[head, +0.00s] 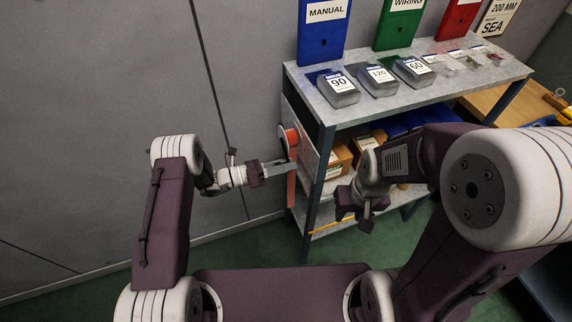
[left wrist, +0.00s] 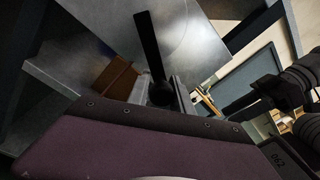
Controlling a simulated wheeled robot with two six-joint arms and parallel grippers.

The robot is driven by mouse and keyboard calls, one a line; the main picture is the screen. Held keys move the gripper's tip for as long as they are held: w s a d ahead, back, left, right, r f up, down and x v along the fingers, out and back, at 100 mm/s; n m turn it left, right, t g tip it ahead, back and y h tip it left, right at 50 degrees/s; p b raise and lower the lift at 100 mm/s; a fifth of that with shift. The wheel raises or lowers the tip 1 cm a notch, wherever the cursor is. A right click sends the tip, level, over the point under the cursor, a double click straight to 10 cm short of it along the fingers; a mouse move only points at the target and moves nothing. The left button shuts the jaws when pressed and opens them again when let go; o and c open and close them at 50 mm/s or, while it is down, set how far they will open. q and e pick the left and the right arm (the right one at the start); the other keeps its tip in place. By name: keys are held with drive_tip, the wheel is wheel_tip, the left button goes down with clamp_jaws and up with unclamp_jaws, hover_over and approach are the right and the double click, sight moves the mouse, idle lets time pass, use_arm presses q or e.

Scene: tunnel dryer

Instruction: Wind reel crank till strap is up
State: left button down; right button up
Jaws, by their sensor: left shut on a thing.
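The reel (head: 289,137), with orange on it, is mounted on the left end of the shelf unit. An orange strap (head: 291,190) hangs below it along the shelf end. My left gripper (head: 290,168) is at the reel, its fingers in front of the strap. In the left wrist view a black crank arm (left wrist: 150,42) runs down to a dark knob (left wrist: 160,93) at my left gripper's fingers, which are shut on it. The crank is mostly hidden in the head view. My right gripper (head: 366,213) hangs in front of the lower shelves, apart from the reel; its jaw opening is unclear.
The shelf unit's top (head: 395,105) carries several grey labelled blocks and upright blue, green and red boards. Cardboard boxes (head: 338,158) sit on the shelf below. A dark post (head: 319,180) stands just right of the strap. The floor left of the shelf is clear.

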use_arm(q)
drive_tip(key=shift+w+f+m+b, duration=0.2)
drive_tip(key=shift+m+b, duration=0.2)
drive_tip(key=shift+b, duration=0.1)
drive_tip(key=w+a+m+b, duration=0.2)
drive_tip(key=w+m+b, duration=0.4)
drive_tip(key=m+b, duration=0.5)
drive_tip(key=w+a+m+t+y+b, duration=0.1)
drive_tip(key=w+m+b, duration=0.5)
drive_tip(key=b, duration=1.1)
drive_tip(key=shift+w+a+m, duration=0.15)
drive_tip(key=shift+a+m, duration=0.45)
drive_tip(key=shift+m, duration=1.8)
drive_tip(key=shift+r, duration=0.15)
drive_tip(key=c, duration=1.2)
unclamp_jaws()
drive_tip(key=shift+r, duration=0.1)
drive_tip(key=v, duration=0.9)
